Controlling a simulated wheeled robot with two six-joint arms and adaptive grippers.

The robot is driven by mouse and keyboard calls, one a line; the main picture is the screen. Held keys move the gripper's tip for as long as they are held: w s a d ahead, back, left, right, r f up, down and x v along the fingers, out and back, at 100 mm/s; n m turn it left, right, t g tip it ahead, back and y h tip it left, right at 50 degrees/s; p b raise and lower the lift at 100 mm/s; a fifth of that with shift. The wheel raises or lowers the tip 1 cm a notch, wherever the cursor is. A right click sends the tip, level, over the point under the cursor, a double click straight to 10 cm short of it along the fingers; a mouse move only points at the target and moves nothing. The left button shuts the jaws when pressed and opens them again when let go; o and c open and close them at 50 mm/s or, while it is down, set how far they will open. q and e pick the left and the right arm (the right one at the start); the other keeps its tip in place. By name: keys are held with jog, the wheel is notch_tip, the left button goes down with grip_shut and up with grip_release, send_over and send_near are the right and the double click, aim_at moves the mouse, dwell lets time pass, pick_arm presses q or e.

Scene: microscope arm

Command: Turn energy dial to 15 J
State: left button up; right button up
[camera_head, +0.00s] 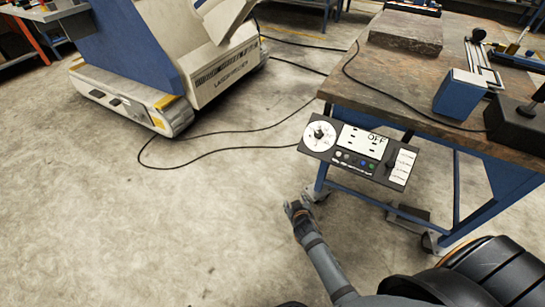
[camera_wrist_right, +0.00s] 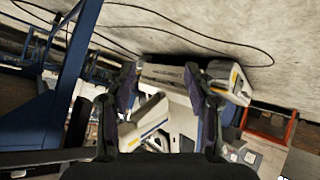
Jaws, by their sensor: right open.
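The control panel (camera_head: 350,172) is mounted at the front edge of the workbench and shows at the centre right of the head view. At its left end is a round white dial (camera_head: 319,136) with a dark knob; its markings are too small to read. The display reads OFF. Coloured buttons sit below it, and a switch with labels is at the right end. My right gripper (camera_head: 297,207) is open and empty, below and left of the panel, apart from it. In the right wrist view its two fingers (camera_wrist_right: 163,78) are spread. My left gripper is not in view.
The workbench (camera_head: 340,92) carries a stone slab (camera_head: 406,32), a blue block (camera_head: 459,93) and a black base (camera_head: 518,122). A white and blue machine (camera_head: 225,70) stands at the back left. Cables (camera_head: 215,152) lie on the floor.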

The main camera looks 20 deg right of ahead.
jog(key=w+d+r+m+t+h+b, duration=0.1)
jog(key=w+r+t+b, duration=0.15)
jog(key=r, duration=0.25)
jog(key=w+d+r+m+t+h+b, duration=0.1)
jog(key=w+d+r+h+b, duration=0.1)
jog(key=r+b, duration=0.25)
jog(key=m+t+h+b, duration=0.2)
jog(key=m+h+b, duration=0.1)
send_near(318, 135)
jog(key=b+x, duration=0.1)
jog(key=x, duration=0.5)
jog(key=shift+w+d, duration=0.2)
jog(key=shift+w, duration=0.1)
jog(key=x, duration=0.4)
jog(key=shift+b, duration=0.35)
jog(key=shift+w+d, duration=0.1)
jog(key=shift+w, duration=0.05)
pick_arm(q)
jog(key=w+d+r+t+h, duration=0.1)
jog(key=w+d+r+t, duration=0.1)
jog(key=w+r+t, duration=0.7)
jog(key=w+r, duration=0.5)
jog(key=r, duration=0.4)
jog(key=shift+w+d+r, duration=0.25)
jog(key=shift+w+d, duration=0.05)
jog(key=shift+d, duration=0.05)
pick_arm(e)
grip_shut()
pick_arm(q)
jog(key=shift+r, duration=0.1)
